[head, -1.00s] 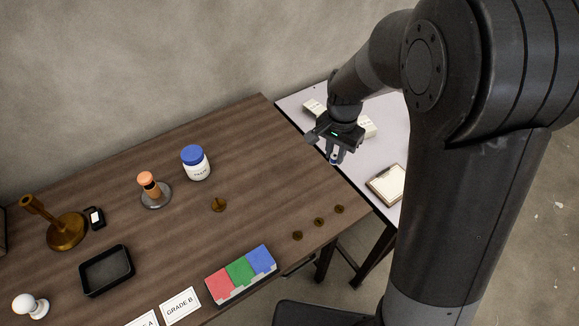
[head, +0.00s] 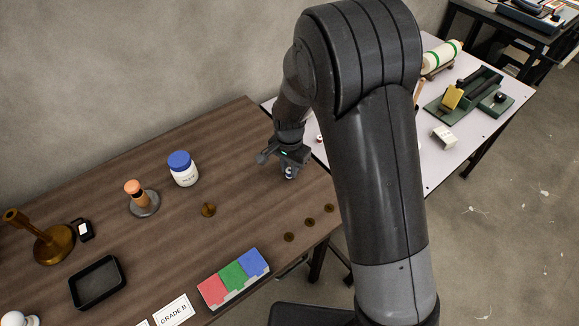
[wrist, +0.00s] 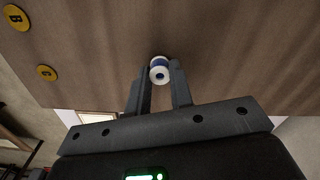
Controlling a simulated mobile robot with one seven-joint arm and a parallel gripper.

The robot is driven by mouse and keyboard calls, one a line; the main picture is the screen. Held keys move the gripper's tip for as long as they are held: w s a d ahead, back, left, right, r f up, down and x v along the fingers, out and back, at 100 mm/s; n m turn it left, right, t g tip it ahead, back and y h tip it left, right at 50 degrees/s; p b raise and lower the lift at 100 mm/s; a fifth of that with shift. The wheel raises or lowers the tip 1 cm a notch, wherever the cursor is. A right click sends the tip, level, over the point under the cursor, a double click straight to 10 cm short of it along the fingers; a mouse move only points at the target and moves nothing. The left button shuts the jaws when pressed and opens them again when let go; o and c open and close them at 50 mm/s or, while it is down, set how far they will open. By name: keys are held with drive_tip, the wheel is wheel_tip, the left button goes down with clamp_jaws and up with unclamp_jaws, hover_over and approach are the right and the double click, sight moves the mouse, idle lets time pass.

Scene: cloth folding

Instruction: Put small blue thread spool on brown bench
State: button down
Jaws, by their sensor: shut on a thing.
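The small blue thread spool (wrist: 159,70) has a white end with a dark centre hole and shows between my fingertips in the wrist view. My gripper (head: 289,172) is shut on it, and the spool's pale end shows small below the fingers in the head view. The brown bench (head: 245,135) has a wood-grain top and lies under my gripper, which is over its right end. Whether the spool touches the bench top or hangs just above it, I cannot tell.
Brass discs (head: 289,237) lie right of a brass piece (head: 208,209). A blue-lidded jar (head: 183,168), an orange-topped spool stand (head: 141,197), a black tray (head: 97,282) and a red-green-blue box (head: 234,278) stand further left. A pale table (head: 425,150) adjoins on the right. Bench around my gripper is clear.

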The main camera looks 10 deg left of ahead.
drive_tip(key=c, duration=1.3)
unclamp_jaws()
drive_tip(key=shift+f, duration=0.1)
wheel_tip(320, 180, up, 12)
drive_tip(key=shift+r, duration=0.2)
drive_tip(key=s+d+r+n+t+y, duration=0.1)
drive_tip(key=s+d+r+n+t, duration=0.1)
drive_tip(key=s+d+r, duration=0.6)
drive_tip(key=s+d+r+n+t, duration=0.2)
drive_tip(key=s+d+r, duration=0.2)
drive_tip(key=d+r, duration=0.45)
drive_tip(key=shift+n+t+h, duration=0.5)
drive_tip(key=shift+n+t, duration=0.2)
drive_tip(key=shift+t, duration=0.1)
drive_tip(key=s+d, duration=0.4)
drive_tip(key=s, duration=0.1)
drive_tip(key=s+d, duration=0.2)
drive_tip(key=s, duration=0.1)
drive_tip(key=shift+s+f, duration=0.25)
drive_tip(key=shift+f, duration=0.05)
